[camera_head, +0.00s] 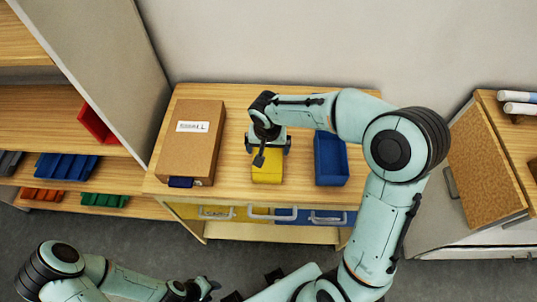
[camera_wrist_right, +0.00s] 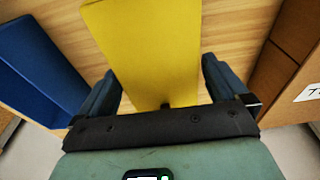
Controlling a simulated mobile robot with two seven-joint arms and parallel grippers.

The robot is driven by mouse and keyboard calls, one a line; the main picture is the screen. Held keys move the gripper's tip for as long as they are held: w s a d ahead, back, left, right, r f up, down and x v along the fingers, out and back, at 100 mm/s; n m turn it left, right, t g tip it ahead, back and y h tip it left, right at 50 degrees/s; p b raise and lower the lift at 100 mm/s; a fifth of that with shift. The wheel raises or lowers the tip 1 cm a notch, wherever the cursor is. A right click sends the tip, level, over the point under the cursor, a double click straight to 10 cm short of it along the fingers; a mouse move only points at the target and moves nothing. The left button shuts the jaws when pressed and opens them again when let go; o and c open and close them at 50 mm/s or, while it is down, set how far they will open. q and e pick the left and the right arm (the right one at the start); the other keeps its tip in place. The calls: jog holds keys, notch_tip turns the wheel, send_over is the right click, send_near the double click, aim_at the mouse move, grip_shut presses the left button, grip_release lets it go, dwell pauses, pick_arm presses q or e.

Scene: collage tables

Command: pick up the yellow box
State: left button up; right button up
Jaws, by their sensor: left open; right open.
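The yellow box (camera_head: 267,173) stands on the wooden table, between a cardboard box and a blue bin. My right gripper (camera_head: 268,147) is over its far part, pointing down. In the right wrist view, the yellow box (camera_wrist_right: 150,45) lies between the two dark fingers of my open right gripper (camera_wrist_right: 158,72), with a gap visible on each side. Whether the fingers reach below its top is hard to tell. My left gripper (camera_head: 253,287) is open, low in the head view, away from the table and partly cut off by the frame.
The cardboard box (camera_head: 190,145) with a white label stands left of the yellow box, a small dark blue item (camera_head: 180,182) at its front. The blue bin (camera_head: 330,160) stands close on the right. Drawers with handles (camera_head: 272,216) are below the tabletop. Shelves with coloured bins (camera_head: 65,166) stand left.

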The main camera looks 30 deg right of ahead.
jog(key=f, duration=0.2)
jog(key=w+f, duration=0.1)
jog(key=f, duration=0.1)
jog(key=shift+d, duration=0.35)
pick_arm(q)
jog(key=shift+w+r, duration=0.2)
pick_arm(e)
jog(key=shift+s, duration=0.15)
jog(key=c, duration=0.7)
jog(key=shift+r, duration=0.15)
pick_arm(q)
jog(key=shift+w+r+p, duration=1)
jog(key=shift+w+r, duration=0.05)
jog(key=shift+r, duration=0.15)
pick_arm(e)
notch_tip(320, 180, up, 20)
